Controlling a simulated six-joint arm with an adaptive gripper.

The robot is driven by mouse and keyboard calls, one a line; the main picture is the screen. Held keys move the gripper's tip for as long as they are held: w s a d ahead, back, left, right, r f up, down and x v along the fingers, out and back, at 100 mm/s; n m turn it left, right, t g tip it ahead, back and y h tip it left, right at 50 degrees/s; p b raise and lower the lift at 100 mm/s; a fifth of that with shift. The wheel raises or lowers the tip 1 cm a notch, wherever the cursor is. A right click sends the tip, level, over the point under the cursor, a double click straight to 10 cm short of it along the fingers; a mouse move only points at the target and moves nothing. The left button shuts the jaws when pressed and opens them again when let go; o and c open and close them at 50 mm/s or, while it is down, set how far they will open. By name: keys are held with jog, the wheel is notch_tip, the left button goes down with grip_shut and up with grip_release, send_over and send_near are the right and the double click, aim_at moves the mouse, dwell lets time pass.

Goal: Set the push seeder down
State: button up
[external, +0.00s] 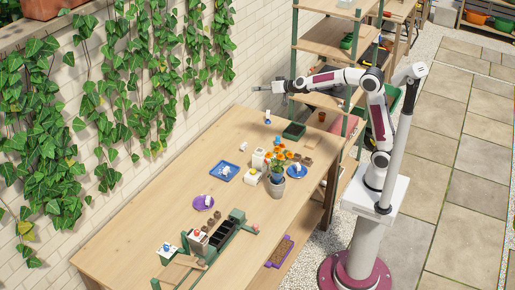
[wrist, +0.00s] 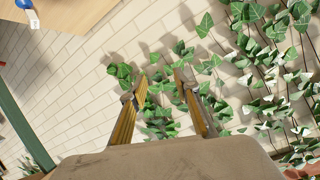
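My gripper (external: 262,88) is raised above the far end of the wooden table (external: 150,190), pointing left toward the brick wall. In the wrist view my gripper (wrist: 156,88) has its two yellowish fingers apart, with only ivy and wall behind the gap; it holds nothing. A small blue-and-white object (external: 267,117) stands near the table's far end, below and apart from my gripper. It also shows at the top left corner of the wrist view as a blue part with a white tag (wrist: 35,22). It may be the push seeder, but it is too small to tell.
A dark green tray (external: 293,131), a grey pot with orange flowers (external: 277,188), a blue tray (external: 217,172) and a purple saucer (external: 197,203) are on the table. A green frame with black cells (external: 222,231) is nearer the front. Shelves (external: 325,42) stand behind; ivy (external: 130,90) covers the wall.

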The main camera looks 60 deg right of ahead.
jog(key=s+a+n+g+y, duration=0.2)
jog(key=s, duration=0.9)
jog(key=s+a+n+g+y, duration=0.1)
jog(key=s+a+n, duration=0.15)
jog(key=s, duration=0.75)
jog(key=s+d+f+g, duration=0.1)
jog(key=s+f, duration=0.2)
jog(key=s, duration=0.5)
jog(key=s+d+f+g+h, duration=0.1)
jog(key=s+f, duration=0.3)
jog(key=s, duration=0.5)
jog(key=s+d+f+g+h, duration=0.1)
jog(key=s+d+f+g, duration=0.1)
jog(key=s, duration=0.6)
jog(key=shift+s+d+f+g, duration=0.15)
jog(key=shift+d+f+g, duration=0.3)
jog(key=shift+f, duration=0.35)
jog(key=shift+a, duration=0.1)
